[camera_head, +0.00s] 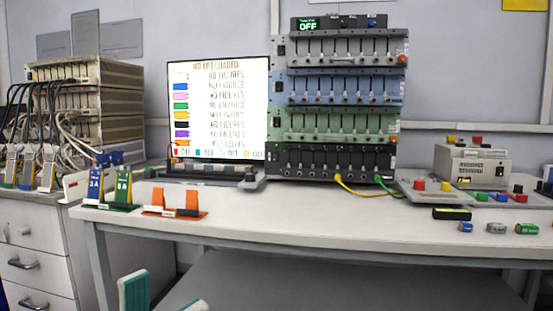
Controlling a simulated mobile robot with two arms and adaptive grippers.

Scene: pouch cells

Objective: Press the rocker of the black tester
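The black tester (330,162) is the lowest unit in the stack of testers on the table, under a green, a blue and a pale grey one. Its front has a row of slots with clips. Its rocker is too small to tell apart at this distance. A dark unit (345,22) on top of the stack has a green display reading OFF. Two teal-and-white fingertips of my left gripper (165,299) show at the bottom left edge, apart with nothing between them, in front of the table and well away from the tester. My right gripper is not in view.
A screen (218,105) stands left of the stack. Blue, green and orange holders (175,202) sit at the table's left front. Yellow and green cables (358,190) leave the black tester's front. A beige device (472,165) and small cells (496,228) are right. The front middle is clear.

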